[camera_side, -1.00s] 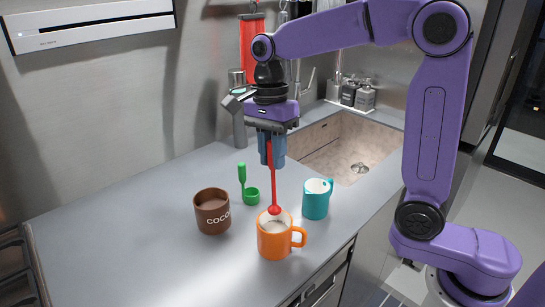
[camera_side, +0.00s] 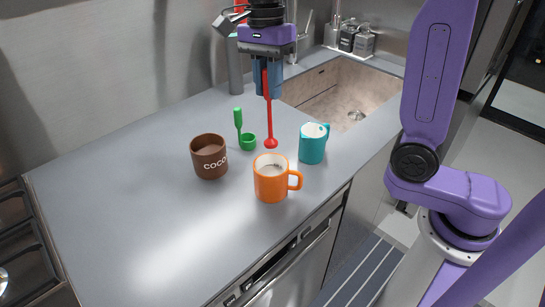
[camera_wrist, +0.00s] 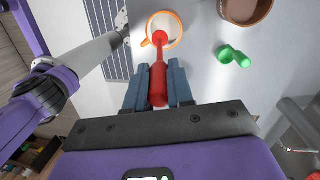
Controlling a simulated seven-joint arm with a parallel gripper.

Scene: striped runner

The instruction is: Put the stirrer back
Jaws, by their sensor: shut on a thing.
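My gripper (camera_side: 268,92) is shut on the red stirrer (camera_side: 269,118). The stirrer hangs down with its round head at the bottom. In the side view its head appears just above the orange mug (camera_side: 270,188), apart from the rim. In the wrist view the stirrer (camera_wrist: 158,80) lies between my fingers (camera_wrist: 158,95), with its head overlapping the orange mug (camera_wrist: 178,22). The mug holds a pale content. A small green cup-shaped piece with an upright handle (camera_side: 248,143) stands behind the mug; it also shows in the wrist view (camera_wrist: 232,57).
A brown cocoa cup (camera_side: 209,160) stands left of the mug, and a teal pitcher (camera_side: 312,148) stands at its right. The sink (camera_side: 350,95) is at the back right. The front left of the counter (camera_side: 120,200) is clear.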

